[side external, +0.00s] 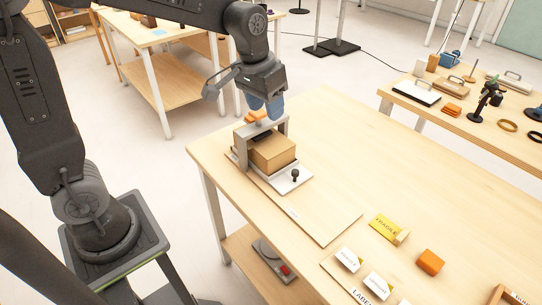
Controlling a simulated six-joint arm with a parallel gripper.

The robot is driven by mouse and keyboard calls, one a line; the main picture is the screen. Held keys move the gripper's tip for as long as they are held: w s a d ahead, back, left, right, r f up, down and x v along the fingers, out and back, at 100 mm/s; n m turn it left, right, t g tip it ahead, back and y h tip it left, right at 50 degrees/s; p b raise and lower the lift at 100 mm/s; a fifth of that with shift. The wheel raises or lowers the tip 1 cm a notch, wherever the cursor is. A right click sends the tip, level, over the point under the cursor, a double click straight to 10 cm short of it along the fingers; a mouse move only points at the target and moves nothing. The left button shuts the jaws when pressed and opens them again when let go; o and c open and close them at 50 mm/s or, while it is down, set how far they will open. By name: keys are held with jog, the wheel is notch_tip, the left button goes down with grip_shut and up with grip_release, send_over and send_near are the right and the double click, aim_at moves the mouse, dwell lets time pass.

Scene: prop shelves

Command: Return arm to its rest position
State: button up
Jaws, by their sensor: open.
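My gripper (264,108) hangs at the end of my dark arm over the far left part of the wooden table (320,130). It points down, and its blue-grey fingertips are close above a grey frame (241,148) that arches over a cardboard-coloured box (274,152). A small orange piece (256,116) shows right by the fingertips; I cannot tell whether they touch it. The jaws are open. The box sits on a pale plate with a dark knob (295,174) at its front right.
A yellow label (386,226), an orange block (430,262) and white label cards (348,259) lie at the table's front right. The table's middle is clear. A side table (470,110) with several props stands at right. Another wooden table (155,32) stands behind my arm.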

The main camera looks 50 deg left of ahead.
jog(key=s+r+m+t, duration=0.1)
jog(key=s+r+t, duration=0.1)
jog(key=s, duration=1.5)
jog(key=shift+r+t, duration=0.4)
jog(key=shift+t, duration=0.3)
jog(key=shift+w+a, duration=0.1)
